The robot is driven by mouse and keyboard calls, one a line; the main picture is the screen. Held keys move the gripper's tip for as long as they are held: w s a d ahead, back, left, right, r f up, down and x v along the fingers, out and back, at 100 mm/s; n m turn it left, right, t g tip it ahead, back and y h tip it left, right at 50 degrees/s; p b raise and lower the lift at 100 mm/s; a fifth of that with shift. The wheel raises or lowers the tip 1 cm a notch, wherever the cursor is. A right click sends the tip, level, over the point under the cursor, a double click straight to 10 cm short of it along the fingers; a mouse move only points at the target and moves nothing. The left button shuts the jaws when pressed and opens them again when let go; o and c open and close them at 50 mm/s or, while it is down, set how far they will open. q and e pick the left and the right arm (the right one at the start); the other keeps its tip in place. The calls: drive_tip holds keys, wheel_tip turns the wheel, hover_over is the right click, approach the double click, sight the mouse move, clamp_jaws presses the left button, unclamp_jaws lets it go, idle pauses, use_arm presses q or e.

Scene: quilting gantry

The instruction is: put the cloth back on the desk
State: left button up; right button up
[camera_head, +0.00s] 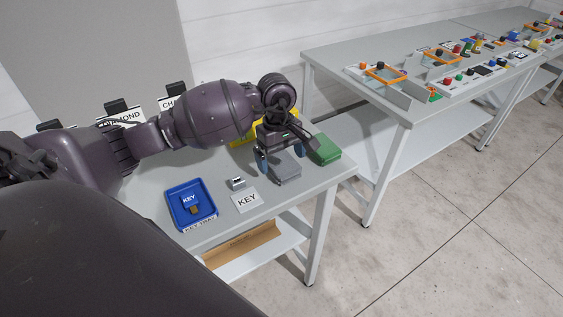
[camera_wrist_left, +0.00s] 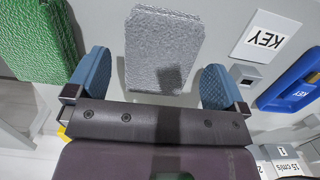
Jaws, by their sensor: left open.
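A grey folded cloth (camera_head: 285,167) lies on the desk (camera_head: 215,167) near its right end. In the left wrist view the grey cloth (camera_wrist_left: 163,45) shows a rough, woven-looking surface. My left gripper (camera_head: 281,156) is open and points down at the cloth. In the left wrist view its blue fingertips (camera_wrist_left: 157,82) stand either side of the cloth's near end, with nothing clamped between them. I cannot tell how high they are above the desk. My right gripper is not in view.
A green folded cloth (camera_head: 324,149) lies right of the grey one. A yellow item (camera_head: 243,137) is partly hidden behind my arm. A blue key tray (camera_head: 191,204), a KEY card (camera_head: 247,201) and a small metal block (camera_head: 237,183) are to the left. Another table (camera_head: 330,57) stands beyond a gap.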

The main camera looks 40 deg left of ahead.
sight(279, 159)
use_arm(q)
wheel_tip(279, 159, up, 10)
drive_tip(key=a, duration=0.1)
drive_tip(key=shift+w, duration=0.25)
drive_tip(key=shift+f, duration=0.1)
idle(0.4)
